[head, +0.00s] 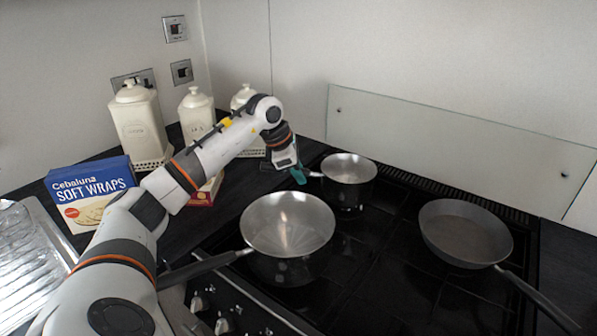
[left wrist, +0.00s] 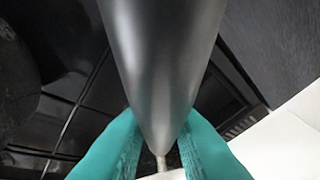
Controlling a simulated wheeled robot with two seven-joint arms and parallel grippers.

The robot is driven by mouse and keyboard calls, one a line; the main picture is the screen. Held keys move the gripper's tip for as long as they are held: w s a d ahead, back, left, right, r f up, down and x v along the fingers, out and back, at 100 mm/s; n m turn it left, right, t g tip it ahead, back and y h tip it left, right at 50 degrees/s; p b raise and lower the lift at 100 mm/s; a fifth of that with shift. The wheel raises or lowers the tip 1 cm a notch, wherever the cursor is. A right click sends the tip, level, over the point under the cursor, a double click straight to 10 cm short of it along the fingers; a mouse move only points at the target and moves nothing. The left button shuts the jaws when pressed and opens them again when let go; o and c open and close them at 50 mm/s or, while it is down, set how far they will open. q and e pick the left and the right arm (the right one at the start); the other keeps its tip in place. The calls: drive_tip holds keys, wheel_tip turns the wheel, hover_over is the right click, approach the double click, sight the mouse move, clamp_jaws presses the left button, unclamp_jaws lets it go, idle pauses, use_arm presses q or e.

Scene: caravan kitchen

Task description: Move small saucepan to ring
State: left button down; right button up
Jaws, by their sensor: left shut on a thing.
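The small saucepan (head: 349,186) has a dark outside and a shiny inside. It is over the back left of the black hob (head: 385,285) in the head view, and looks level. I cannot tell whether its base touches the hob. My left gripper (head: 299,174) is at its left side, with teal fingers shut on its handle. In the left wrist view the dark tapered handle (left wrist: 162,70) runs between the teal fingers of my left gripper (left wrist: 160,140). The ring beneath the saucepan is hidden. My right gripper is not in view.
A larger saucepan (head: 288,225) stands at the front left of the hob, its handle pointing left under my arm. A frying pan (head: 465,235) is at the right. A glass splashback (head: 450,145) stands behind. Canisters (head: 138,120) and a wraps box (head: 90,192) are left.

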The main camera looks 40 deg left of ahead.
use_arm(q)
drive_tip(key=shift+f+b, duration=0.35)
drive_tip(key=shift+f, duration=0.1)
drive_tip(key=c, duration=1.3)
unclamp_jaws()
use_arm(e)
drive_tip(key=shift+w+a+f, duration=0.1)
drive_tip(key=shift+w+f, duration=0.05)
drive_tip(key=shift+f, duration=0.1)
use_arm(q)
drive_tip(key=shift+r, duration=0.25)
drive_tip(key=v, duration=1.2)
drive_tip(key=shift+r+p, duration=0.25)
drive_tip(key=shift+p, duration=0.05)
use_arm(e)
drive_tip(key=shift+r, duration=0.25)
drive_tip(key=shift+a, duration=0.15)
